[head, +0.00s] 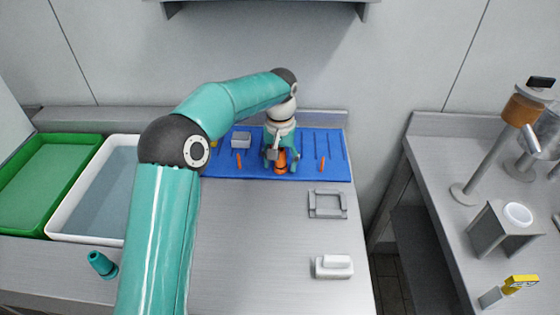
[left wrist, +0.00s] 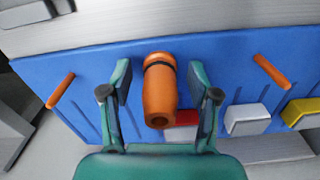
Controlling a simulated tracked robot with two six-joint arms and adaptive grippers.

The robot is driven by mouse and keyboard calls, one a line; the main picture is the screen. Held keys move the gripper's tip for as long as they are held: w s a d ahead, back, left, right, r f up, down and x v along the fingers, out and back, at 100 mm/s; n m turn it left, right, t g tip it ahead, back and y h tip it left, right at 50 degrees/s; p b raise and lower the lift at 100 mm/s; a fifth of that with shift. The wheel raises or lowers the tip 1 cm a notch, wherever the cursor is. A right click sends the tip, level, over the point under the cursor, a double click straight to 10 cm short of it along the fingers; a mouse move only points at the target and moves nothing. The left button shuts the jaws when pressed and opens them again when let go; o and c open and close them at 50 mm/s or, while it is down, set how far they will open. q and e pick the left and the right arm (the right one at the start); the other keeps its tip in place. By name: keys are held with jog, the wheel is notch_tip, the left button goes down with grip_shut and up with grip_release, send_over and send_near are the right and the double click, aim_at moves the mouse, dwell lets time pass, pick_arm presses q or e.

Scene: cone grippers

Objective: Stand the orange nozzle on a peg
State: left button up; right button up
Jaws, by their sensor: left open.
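The orange nozzle (head: 281,162), with a dark band, stands upright on the blue board (head: 222,170), midway between two bare orange pegs, left (head: 239,160) and right (head: 322,163). Any peg under the nozzle is hidden. My left gripper (head: 281,168) is over the nozzle. In the left wrist view the nozzle (left wrist: 160,92) sits between the spread fingers of the gripper (left wrist: 160,80), with a gap on both sides; its open end faces the camera. The pegs also show there, at left (left wrist: 60,91) and right (left wrist: 271,71). My right gripper is not in view.
A teal nozzle-like piece (head: 102,265) is on the counter at front left. A green tray (head: 47,230) and a white tray (head: 62,215) stand at left. A grey frame (head: 312,205) and a white block (head: 333,267) lie at right. The middle counter is clear.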

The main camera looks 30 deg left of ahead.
pick_arm(q)
notch_tip(320, 180, up, 12)
dwell(0.6)
jog(key=shift+f, duration=0.1)
dwell(0.4)
